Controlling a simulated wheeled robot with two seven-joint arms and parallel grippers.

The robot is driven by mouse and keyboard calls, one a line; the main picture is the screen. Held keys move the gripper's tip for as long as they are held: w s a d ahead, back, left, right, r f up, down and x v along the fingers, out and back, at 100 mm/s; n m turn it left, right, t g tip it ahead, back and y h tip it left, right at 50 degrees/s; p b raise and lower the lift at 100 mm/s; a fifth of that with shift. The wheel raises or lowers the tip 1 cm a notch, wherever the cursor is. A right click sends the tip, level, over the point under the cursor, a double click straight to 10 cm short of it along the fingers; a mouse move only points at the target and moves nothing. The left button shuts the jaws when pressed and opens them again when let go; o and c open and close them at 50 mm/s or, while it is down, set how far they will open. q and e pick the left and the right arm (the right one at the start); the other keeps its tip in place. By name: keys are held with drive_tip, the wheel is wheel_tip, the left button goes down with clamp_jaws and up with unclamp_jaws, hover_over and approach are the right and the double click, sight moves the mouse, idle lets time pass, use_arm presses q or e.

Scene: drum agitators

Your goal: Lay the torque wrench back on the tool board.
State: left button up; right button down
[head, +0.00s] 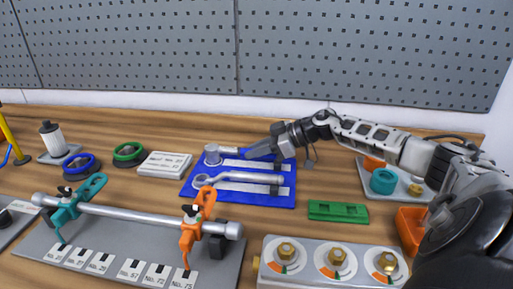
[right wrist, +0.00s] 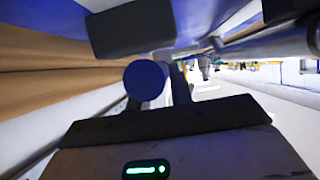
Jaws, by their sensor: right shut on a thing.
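The tool board (head: 262,200) is a blue mat with white label strips, lying on the wooden bench in the middle. My right gripper (head: 258,150) is shut on the torque wrench (head: 213,155), a grey tool with a round head, at the far edge of the board. Its head points left; the fingers hide much of its handle. I cannot tell whether it touches the board. A silver ring wrench (head: 245,178) lies in front of it on the board. In the right wrist view a round bluish end (right wrist: 146,80) shows close by the dark fingers. My left gripper is not in view.
A grey plate with a silver bar (head: 140,218) and teal and orange clamps (head: 191,240) stands in front. A green block (head: 338,211) and a plate of brass fittings (head: 337,258) lie to the right. A pegboard (head: 300,50) closes the back.

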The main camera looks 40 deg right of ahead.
drive_tip(key=c, duration=1.2)
unclamp_jaws()
drive_tip(key=shift+r, duration=0.1)
drive_tip(key=shift+o, duration=0.2)
drive_tip(key=shift+s+d+r, duration=0.1)
drive_tip(key=shift+s+d, duration=0.45)
drive_tip(key=shift+s, duration=0.05)
drive_tip(key=shift+v, duration=0.9)
use_arm(q)
drive_tip(key=p, duration=0.3)
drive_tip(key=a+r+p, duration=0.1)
drive_tip(key=p, duration=0.2)
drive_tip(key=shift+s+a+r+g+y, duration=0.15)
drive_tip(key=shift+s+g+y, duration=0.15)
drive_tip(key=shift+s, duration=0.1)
use_arm(e)
drive_tip(key=v, duration=1.2)
drive_tip(key=shift+r, duration=0.4)
drive_tip(key=shift+s, duration=0.15)
